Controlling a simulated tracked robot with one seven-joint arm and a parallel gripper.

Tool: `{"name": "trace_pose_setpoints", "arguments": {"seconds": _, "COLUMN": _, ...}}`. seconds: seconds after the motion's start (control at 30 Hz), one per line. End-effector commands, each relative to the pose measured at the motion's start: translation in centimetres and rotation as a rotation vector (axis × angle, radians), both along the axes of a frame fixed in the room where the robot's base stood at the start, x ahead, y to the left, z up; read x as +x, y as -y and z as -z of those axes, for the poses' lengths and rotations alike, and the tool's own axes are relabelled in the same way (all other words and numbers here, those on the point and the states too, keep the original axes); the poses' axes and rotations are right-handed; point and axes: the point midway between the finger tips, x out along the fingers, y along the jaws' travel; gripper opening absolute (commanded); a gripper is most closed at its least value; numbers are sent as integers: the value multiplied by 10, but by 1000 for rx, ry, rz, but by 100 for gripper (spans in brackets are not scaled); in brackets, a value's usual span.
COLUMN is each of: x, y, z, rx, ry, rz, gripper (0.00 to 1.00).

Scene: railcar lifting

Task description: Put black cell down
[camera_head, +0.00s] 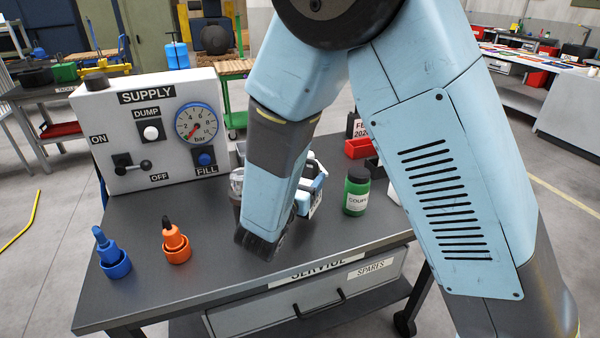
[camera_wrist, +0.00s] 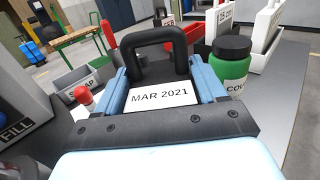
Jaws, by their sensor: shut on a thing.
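The black cell shows in the wrist view as a black handle (camera_wrist: 158,46) above a white label (camera_wrist: 160,94) reading MAR 2021. My gripper (camera_wrist: 162,74) has its two blue fingers closed on the cell, one on each side. In the head view my gripper (camera_head: 313,190) is low over the service table (camera_head: 225,255), largely behind my arm, between the supply box and the green jar. The cell's lower part is hidden, so I cannot tell whether it touches the table.
A green jar (camera_head: 356,190) with black lid stands right of my gripper. A grey scrap bin (camera_wrist: 75,86) and white cells (camera_wrist: 264,35) stand beyond. The supply box (camera_head: 155,130) is left.

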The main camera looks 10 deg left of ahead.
Motion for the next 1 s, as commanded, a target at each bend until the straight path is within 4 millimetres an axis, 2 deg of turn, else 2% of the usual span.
{"name": "trace_pose_setpoints", "arguments": {"seconds": 0.17, "x": 1, "y": 1, "z": 4, "rx": 0, "ry": 3, "rz": 2, "gripper": 0}}
{"name": "trace_pose_setpoints", "arguments": {"seconds": 0.53, "x": 1, "y": 1, "z": 39, "rx": -1, "ry": 3, "rz": 2, "gripper": 0}}
{"name": "trace_pose_setpoints", "arguments": {"seconds": 0.8, "x": 1, "y": 1, "z": 42, "rx": 1, "ry": 3, "rz": 2, "gripper": 0}}
{"name": "trace_pose_setpoints", "arguments": {"seconds": 0.83, "x": 0, "y": 1, "z": 43, "rx": 1, "ry": 0, "rz": 2, "gripper": 73}}
{"name": "trace_pose_setpoints", "arguments": {"seconds": 1.0, "x": 0, "y": 1, "z": 43, "rx": 1, "ry": 0, "rz": 2, "gripper": 89}}
